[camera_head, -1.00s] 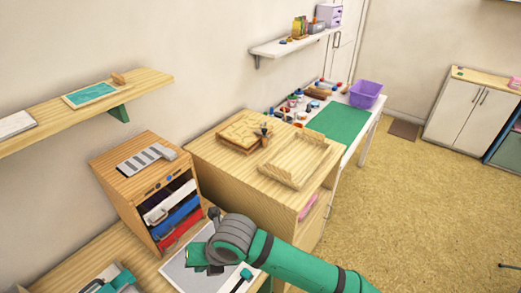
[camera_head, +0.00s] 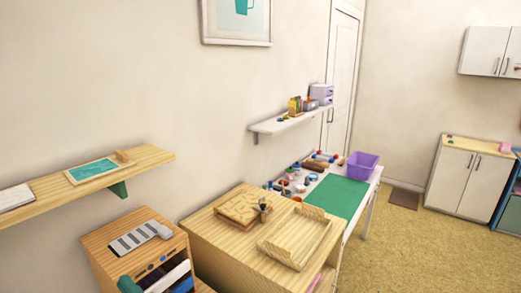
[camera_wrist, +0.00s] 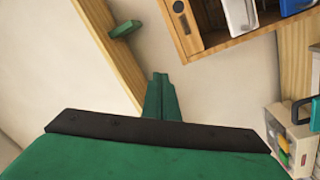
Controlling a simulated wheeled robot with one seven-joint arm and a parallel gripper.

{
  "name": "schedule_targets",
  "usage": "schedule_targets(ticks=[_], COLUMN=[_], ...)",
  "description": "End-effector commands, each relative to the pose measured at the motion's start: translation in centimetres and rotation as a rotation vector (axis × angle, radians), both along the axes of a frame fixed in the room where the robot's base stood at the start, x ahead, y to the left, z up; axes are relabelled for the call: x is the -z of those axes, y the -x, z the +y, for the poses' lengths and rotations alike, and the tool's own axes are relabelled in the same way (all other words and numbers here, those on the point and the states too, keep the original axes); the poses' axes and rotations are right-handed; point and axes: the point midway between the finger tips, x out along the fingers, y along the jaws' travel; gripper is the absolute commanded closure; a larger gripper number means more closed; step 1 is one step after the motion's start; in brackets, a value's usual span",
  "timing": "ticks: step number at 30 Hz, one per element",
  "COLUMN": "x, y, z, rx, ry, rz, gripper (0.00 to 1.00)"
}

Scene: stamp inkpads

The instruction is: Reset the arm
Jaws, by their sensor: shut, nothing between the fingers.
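My gripper (camera_wrist: 160,78) shows in the wrist view as a narrow green pair of fingers beyond a dark bar. The fingers are together with nothing between them. They point toward the wall, between a wooden shelf and the wooden cabinet with coloured drawers. In the head view the cabinet (camera_head: 103,249) stands at the lower left, with a grey-patterned strip (camera_head: 134,240) on top and its lower part cut off by the frame. A small green shape shows at the bottom edge by the cabinet; I cannot tell what it is.
A wall shelf (camera_head: 148,160) with a green picture board (camera_head: 94,171) is at the left. A wooden unit (camera_head: 208,228) bears a tray (camera_head: 268,253). Behind it a table carries a green mat (camera_head: 336,196) and purple bin (camera_head: 363,165). Open floor (camera_head: 405,245) lies at the right.

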Motion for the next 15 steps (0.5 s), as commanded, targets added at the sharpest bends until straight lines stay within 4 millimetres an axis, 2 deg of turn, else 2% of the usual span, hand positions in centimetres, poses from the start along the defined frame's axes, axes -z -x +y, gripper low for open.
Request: schedule_targets(ticks=[8, 15], x=[2.8, 8.0], y=[-0.2, 1.5], z=[-4.3, -8.7], rx=[0.181, 0.344], ry=[-0.340, -0.568], rz=[0.220, 0.386], gripper=[1.00, 1.00])
